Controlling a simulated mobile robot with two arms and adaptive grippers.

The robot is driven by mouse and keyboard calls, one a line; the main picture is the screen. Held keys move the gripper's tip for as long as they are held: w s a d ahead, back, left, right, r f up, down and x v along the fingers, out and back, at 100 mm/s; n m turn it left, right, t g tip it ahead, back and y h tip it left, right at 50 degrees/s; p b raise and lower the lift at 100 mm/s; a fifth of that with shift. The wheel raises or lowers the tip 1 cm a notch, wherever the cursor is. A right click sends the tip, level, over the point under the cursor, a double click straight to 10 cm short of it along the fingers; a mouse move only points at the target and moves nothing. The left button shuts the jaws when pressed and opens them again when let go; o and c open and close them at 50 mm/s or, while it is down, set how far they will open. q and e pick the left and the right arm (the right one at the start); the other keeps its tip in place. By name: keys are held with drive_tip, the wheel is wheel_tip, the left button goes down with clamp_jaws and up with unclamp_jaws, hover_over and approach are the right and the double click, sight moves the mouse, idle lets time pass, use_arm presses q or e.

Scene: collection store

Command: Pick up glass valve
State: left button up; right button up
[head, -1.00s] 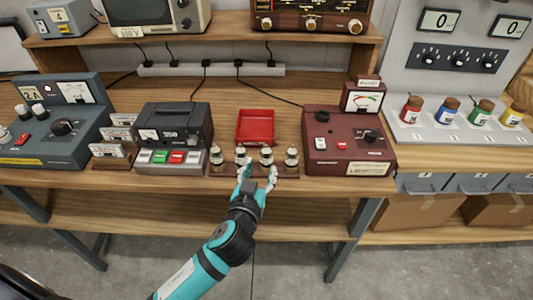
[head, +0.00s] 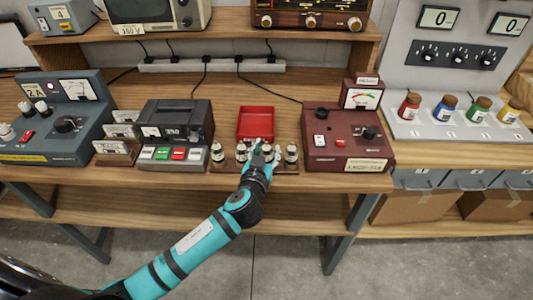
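Several small glass valves with dark bases stand upright in a row on a low wooden rack (head: 205,167) at the table's front edge. The leftmost valve (head: 217,153), the second valve (head: 241,152) and the rightmost valve (head: 291,154) show clearly. A third valve (head: 267,152) is partly hidden by my gripper. My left gripper (head: 264,153) reaches in from the front, its fingers at this third valve. Whether the fingers touch it or are closed on it is not clear. My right gripper is not in view.
A red tray (head: 255,110) lies empty behind the rack. A grey-black device with coloured buttons (head: 175,130) stands left of it, a maroon tester with a meter (head: 345,145) right. Coloured jars (head: 445,108) stand on the grey panel at right.

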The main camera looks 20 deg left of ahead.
use_arm(q)
drive_tip(key=c, duration=0.6)
drive_tip(key=shift+c, duration=0.2)
